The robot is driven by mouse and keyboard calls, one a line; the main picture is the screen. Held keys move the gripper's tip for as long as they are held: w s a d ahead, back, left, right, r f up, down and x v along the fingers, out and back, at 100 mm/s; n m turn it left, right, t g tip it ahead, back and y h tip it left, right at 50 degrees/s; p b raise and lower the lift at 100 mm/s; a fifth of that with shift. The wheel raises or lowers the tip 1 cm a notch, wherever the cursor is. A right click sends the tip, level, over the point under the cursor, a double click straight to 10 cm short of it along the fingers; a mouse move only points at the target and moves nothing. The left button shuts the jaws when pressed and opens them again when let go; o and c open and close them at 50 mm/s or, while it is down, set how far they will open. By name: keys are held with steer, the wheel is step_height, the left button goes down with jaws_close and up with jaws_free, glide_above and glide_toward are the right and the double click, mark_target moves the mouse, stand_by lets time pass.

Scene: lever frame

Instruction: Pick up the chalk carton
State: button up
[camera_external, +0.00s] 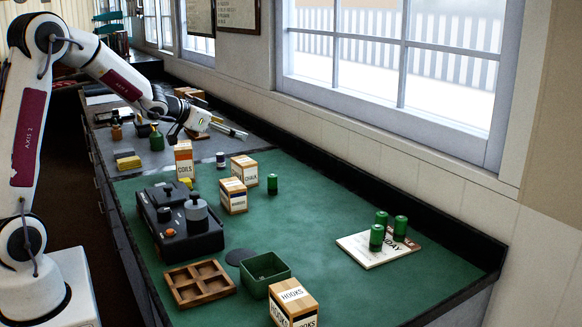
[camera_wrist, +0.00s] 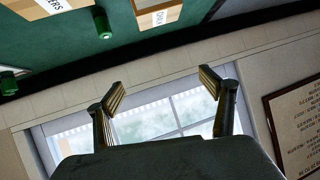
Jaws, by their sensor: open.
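The chalk carton (camera_external: 245,169), a tan box with a white label reading CHALK, stands on the green bench mat in the middle of the external view. A tan carton with a partly cut-off label, likely the chalk carton (camera_wrist: 158,14), shows at the top of the wrist view. My gripper (camera_external: 176,136) is up and to the left of the chalk carton, near the top of the coils carton (camera_external: 184,159). In the wrist view my gripper (camera_wrist: 162,86) has its two fingers wide apart with nothing between them, facing the window.
Another labelled carton (camera_external: 233,196) stands in front of the chalk carton, and a green cylinder (camera_external: 272,184) stands to its right. A black device (camera_external: 180,225), wooden tray (camera_external: 198,284), green bin (camera_external: 264,273) and hooks carton (camera_external: 293,303) are nearer.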

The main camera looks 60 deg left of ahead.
steer(key=t+h, duration=0.1)
steer(key=h, duration=0.1)
glide_above(244, 160)
steer(key=s, duration=0.3)
step_height(244, 160, down, 7)
steer(key=shift+d+f+m, duration=0.15)
steer(key=shift+f+m, duration=0.15)
steer(key=shift+f, duration=0.25)
steer(key=shift+f, duration=1.75)
steer(key=shift+f, duration=0.1)
